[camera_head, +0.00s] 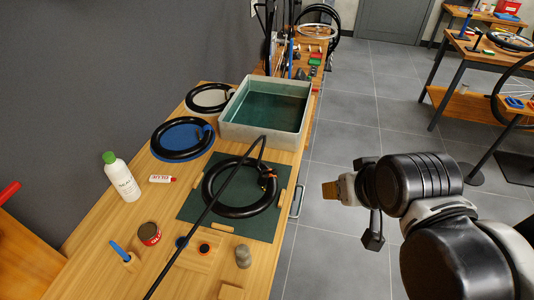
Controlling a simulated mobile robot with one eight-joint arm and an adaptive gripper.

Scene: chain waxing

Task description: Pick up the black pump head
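A thin black hose (212,205) rises from the bottom edge across the bench, bends sharply, and drops to the right side of a black inner tube (233,212). At its end, a small dark head with orange-copper parts (267,175) sits at the tube's right rim; I take this for the pump head, but it is too small to be sure. The tube lies on a dark green mat (195,200). My gripper (328,190) is to the right of the mat, beyond the bench edge over the floor, apart from the hose. Its finger opening cannot be made out.
A grey water basin (228,133) stands behind the mat. Two more tubes lie left of it, one on a blue disc (160,156). A white bottle (122,182), a red tin (149,233) and a grey cylinder (243,257) stand nearer.

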